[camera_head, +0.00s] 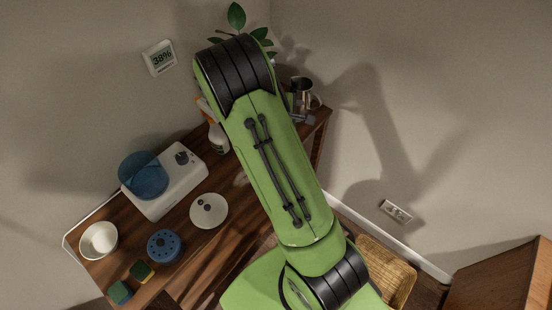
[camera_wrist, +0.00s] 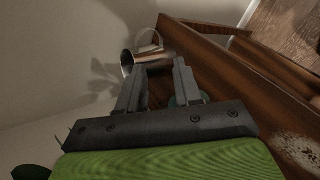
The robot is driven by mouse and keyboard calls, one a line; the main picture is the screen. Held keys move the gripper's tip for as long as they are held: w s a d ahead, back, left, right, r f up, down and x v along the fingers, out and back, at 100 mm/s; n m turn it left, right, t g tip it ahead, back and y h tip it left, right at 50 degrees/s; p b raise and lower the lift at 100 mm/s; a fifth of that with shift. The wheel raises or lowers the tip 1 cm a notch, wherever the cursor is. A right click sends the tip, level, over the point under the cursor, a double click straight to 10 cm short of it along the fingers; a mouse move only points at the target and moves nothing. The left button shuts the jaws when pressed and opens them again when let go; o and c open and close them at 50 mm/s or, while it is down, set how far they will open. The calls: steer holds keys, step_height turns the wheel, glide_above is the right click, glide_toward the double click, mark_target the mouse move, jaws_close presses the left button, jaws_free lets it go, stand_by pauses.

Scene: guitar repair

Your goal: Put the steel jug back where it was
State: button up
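The steel jug (camera_head: 303,90) stands at the far right end of the wooden table, partly hidden by my arm in the head view. In the wrist view the shiny jug (camera_wrist: 150,59) with its thin handle lies just beyond my fingertips. My gripper (camera_wrist: 160,72) has its two grey fingers apart, with bare brown wood showing between them. I cannot tell whether a finger touches the jug. In the head view only a small grey part of my gripper shows, close in front of the jug.
The wooden table (camera_head: 190,238) also holds a spray bottle (camera_head: 217,137), a white appliance with a blue bowl (camera_head: 178,190), a white lid (camera_head: 208,210), a blue round thing (camera_head: 164,246), a white bowl (camera_head: 99,240) and sponges (camera_head: 142,271). A leafy plant (camera_head: 237,16) and walls are behind.

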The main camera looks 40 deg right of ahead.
steer(key=s+a+r+m+t+y, duration=0.2)
steer(key=s+a+r+m+y, duration=0.6)
steer(key=a+r, duration=0.6)
steer(key=s+a+r+y, duration=0.1)
steer(key=s+a+r, duration=0.1)
steer(key=s+a, duration=0.8)
steer(key=s, duration=0.4)
steer(key=shift+s+r+m+y, duration=0.3)
steer(key=shift+r+y, duration=0.1)
